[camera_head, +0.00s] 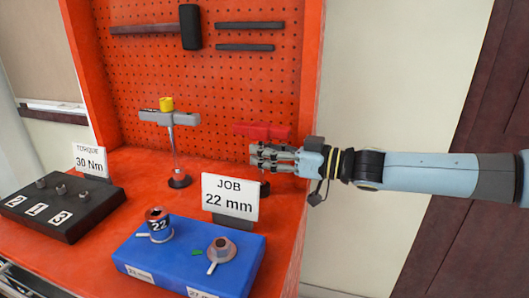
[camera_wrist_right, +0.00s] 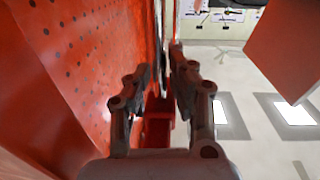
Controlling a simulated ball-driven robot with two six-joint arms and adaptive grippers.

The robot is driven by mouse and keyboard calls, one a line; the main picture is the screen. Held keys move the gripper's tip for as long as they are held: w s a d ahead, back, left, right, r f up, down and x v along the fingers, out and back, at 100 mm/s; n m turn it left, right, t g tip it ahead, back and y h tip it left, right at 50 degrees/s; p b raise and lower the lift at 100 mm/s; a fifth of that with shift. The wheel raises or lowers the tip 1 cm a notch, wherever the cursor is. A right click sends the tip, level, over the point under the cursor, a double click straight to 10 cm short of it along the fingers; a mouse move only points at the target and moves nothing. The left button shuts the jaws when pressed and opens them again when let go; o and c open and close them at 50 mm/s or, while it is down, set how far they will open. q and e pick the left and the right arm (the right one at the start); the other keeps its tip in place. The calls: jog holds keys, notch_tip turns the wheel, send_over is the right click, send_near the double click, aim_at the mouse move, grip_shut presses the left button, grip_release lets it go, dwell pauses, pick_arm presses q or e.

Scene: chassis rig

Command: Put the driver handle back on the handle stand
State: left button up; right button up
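My right gripper (camera_head: 270,155) reaches in from the right, just below a red T-shaped bar (camera_head: 262,130) above a dark round base (camera_head: 264,188). The fingers hide most of what lies between bar and base. To the left, a grey T-shaped piece with a yellow top (camera_head: 170,116) stands upright on a post with a dark round base (camera_head: 179,181). My left gripper is not in view.
A white "JOB 22 mm" sign (camera_head: 230,190) stands before my right gripper. A blue block (camera_head: 140,256) carries a socket marked 22 (camera_head: 159,226) and another round fitting (camera_head: 222,248). A black numbered block (camera_head: 70,222) is at left. A red pegboard (camera_head: 270,80) closes the back.

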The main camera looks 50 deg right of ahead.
jog(key=shift+o, duration=0.9)
jog(key=shift+s, duration=0.1)
jog(key=v, duration=1.1)
jog(key=shift+s+d, duration=0.2)
jog(key=shift+s, duration=0.15)
